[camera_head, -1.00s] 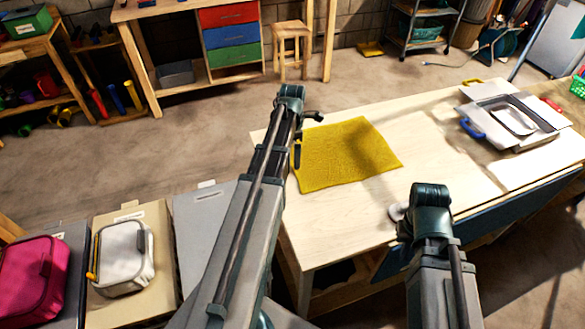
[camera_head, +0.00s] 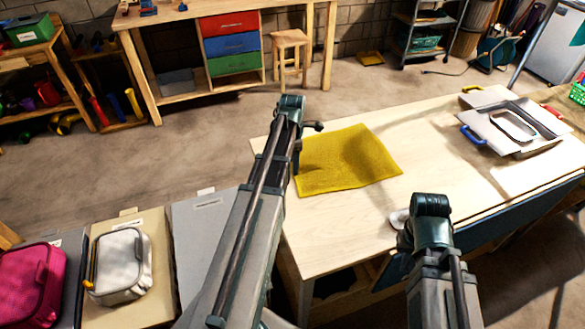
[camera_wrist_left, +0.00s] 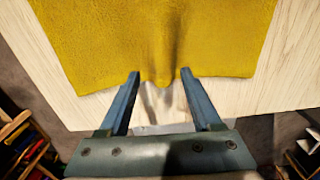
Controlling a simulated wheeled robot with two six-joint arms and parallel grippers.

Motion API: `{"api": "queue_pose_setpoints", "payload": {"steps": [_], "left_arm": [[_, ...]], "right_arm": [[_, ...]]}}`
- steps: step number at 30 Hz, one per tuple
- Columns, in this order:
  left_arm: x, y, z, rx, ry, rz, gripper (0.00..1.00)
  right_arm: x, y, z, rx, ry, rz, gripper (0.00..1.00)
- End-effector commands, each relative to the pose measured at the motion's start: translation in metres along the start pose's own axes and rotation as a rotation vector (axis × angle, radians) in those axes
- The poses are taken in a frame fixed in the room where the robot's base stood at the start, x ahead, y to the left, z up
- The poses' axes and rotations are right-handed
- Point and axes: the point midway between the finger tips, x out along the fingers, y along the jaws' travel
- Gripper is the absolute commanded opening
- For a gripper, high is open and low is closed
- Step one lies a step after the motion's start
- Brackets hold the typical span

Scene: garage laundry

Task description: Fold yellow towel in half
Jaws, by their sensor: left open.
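The yellow towel (camera_head: 350,158) lies spread out on the light wooden table, in a single flat piece with a slight wave along its edge. In the left wrist view the towel (camera_wrist_left: 90,35) has a raised ridge running to its edge, with a small bump between my fingers. My left gripper (camera_wrist_left: 159,76) is open, its two fingertips at the towel's edge on either side of that bump. In the head view my left forearm hides most of this gripper. My right arm shows at the lower right, over the table's near side; its fingers are hidden.
The wooden table (camera_head: 330,235) is bare in front of the towel. A white lunch box (camera_head: 122,262) and a pink one (camera_head: 30,285) sit on bins at lower left.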

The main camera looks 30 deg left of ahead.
Motion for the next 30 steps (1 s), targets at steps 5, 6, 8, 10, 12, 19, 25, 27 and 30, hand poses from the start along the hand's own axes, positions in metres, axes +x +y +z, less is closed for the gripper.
{"api": "queue_pose_setpoints", "payload": {"steps": [5,6,8,10,12,19,25,27,30], "left_arm": [[0.0003,0.0001,0.0000,0.000,0.000,0.000,0.45],[0.0003,0.0001,0.0000,0.000,0.000,0.000,0.41],[0.0003,0.0001,0.0000,0.000,0.000,0.000,0.36],[0.0003,0.0001,0.0000,0.000,0.000,0.000,0.30],[0.0003,0.0001,0.0000,0.000,0.000,0.000,0.23],[0.0003,0.0001,0.0000,0.000,0.000,0.000,0.03],[0.0003,0.0001,0.0000,0.000,0.000,0.000,0.00],[0.0003,0.0001,0.0000,0.000,0.000,0.000,0.00],[0.0003,0.0001,0.0000,0.000,0.000,0.000,0.00]], "right_arm": [[0.0003,0.0000,0.0000,0.000,0.000,0.000,0.00],[0.0003,0.0000,0.0000,0.000,0.000,0.000,0.00],[0.0003,0.0000,0.0000,0.000,0.000,0.000,0.00],[0.0003,0.0000,0.0000,0.000,0.000,0.000,0.00],[0.0003,0.0000,0.0000,0.000,0.000,0.000,0.00],[0.0003,0.0000,0.0000,0.000,0.000,0.000,0.00],[0.0003,0.0000,0.0000,0.000,0.000,0.000,0.00],[0.0003,0.0000,0.0000,0.000,0.000,0.000,0.00],[0.0003,0.0000,0.0000,0.000,0.000,0.000,0.00]]}}
